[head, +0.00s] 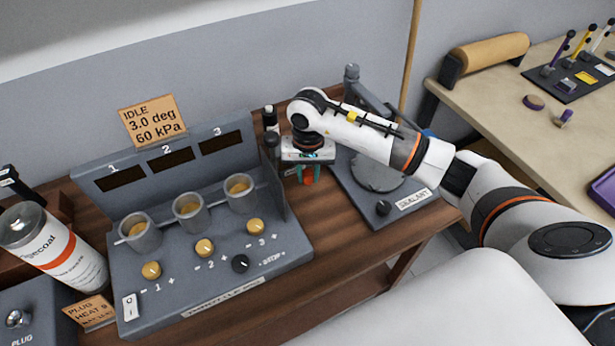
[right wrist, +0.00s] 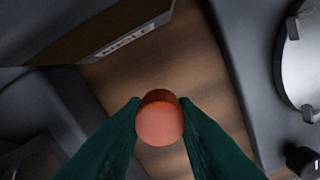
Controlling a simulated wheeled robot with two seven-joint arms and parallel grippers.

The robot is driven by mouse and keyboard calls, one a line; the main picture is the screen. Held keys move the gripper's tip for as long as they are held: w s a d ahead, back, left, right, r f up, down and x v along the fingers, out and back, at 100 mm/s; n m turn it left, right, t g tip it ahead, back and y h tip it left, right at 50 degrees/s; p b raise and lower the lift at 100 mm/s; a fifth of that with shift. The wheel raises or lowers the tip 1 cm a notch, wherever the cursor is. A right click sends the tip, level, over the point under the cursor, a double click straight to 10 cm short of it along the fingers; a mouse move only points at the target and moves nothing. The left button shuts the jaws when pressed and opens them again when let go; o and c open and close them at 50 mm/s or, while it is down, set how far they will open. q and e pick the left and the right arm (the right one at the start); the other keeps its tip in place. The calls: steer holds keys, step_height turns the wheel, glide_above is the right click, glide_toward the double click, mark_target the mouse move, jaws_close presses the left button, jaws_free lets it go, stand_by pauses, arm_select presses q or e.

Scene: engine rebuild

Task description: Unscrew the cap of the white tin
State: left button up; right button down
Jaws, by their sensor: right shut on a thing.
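My right gripper (head: 308,177) points down between the grey three-cup console and the sealant stand. Its green fingers are shut on a small orange-red round piece (right wrist: 160,122), one fingertip on each side. From above it looks like a cap or short cylinder; what lies under it is hidden, so I cannot tell whether it sits on a tin. A large white tin (head: 62,252) with an orange band and grey top leans at the far left, away from the gripper. A small white bottle with a black top (head: 270,117) stands behind the gripper. My left gripper is not in view.
The console (head: 205,262) with cups and knobs stands close left of the gripper. The sealant stand (head: 385,203) with a round plate is close right. A narrow strip of wooden bench (head: 318,228) shows between them. A beige table (head: 490,95) is at the right.

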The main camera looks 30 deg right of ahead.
mark_target(308, 191)
step_height(308, 191, down, 3)
steer(key=shift+s+f+p, duration=0.15)
steer(key=shift+p, duration=0.7)
steer(key=shift+w+f+p, duration=0.15)
steer(key=shift+w+p, duration=0.1)
steer(key=shift+p, duration=0.1)
steer(key=shift+f, duration=0.2)
steer(key=shift+f, duration=0.1)
steer(key=shift+f+b, duration=0.15)
steer(key=shift+b, duration=0.2)
steer(key=c, duration=1.2)
jaws_free()
steer(key=shift+o, duration=0.2)
